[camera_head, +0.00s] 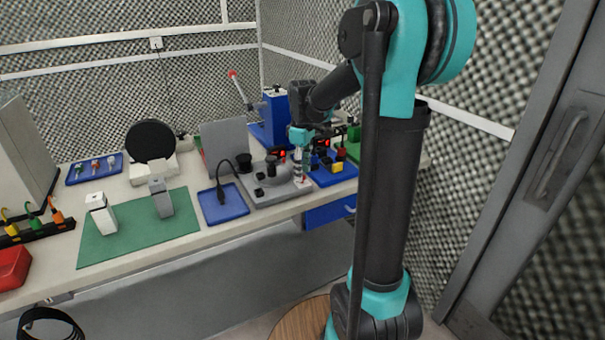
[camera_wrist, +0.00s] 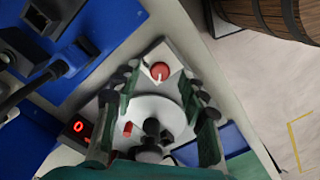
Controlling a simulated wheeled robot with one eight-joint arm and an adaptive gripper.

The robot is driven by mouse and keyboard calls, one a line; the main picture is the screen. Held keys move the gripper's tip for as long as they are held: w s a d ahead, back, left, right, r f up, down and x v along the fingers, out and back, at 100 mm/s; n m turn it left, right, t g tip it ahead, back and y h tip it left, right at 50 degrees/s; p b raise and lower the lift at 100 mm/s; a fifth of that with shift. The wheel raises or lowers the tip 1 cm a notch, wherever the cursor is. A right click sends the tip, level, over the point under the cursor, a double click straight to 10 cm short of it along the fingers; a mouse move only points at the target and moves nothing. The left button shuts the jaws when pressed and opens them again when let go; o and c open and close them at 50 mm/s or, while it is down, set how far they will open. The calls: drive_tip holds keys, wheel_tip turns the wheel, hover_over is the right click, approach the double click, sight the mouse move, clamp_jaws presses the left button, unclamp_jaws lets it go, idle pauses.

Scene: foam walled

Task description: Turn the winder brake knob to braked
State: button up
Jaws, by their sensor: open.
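My gripper (camera_head: 302,166) is over the right part of a grey machine base on the bench. In the wrist view my gripper (camera_wrist: 161,82) is open, with one green-and-black finger on each side of a round red knob (camera_wrist: 160,72). The knob sits on a pale block and shows between the fingers; whether they touch it I cannot tell. Its turned position and any marks are unclear. Behind it lie a pale disc (camera_wrist: 172,112) and a dark stacked part (camera_wrist: 152,131). Which part is the brake knob is not labelled legibly. In the head view my gripper hides this spot.
A red-lit display (camera_wrist: 78,127) and blue units with a cable are close by on the left in the wrist view. In the head view a blue tray (camera_head: 222,204) and a green mat (camera_head: 138,232) lie left of the machine. A grey panel (camera_head: 226,142) stands behind.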

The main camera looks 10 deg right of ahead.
drive_tip(key=shift+f, duration=0.85)
drive_tip(key=shift+c, duration=0.2)
clamp_jaws()
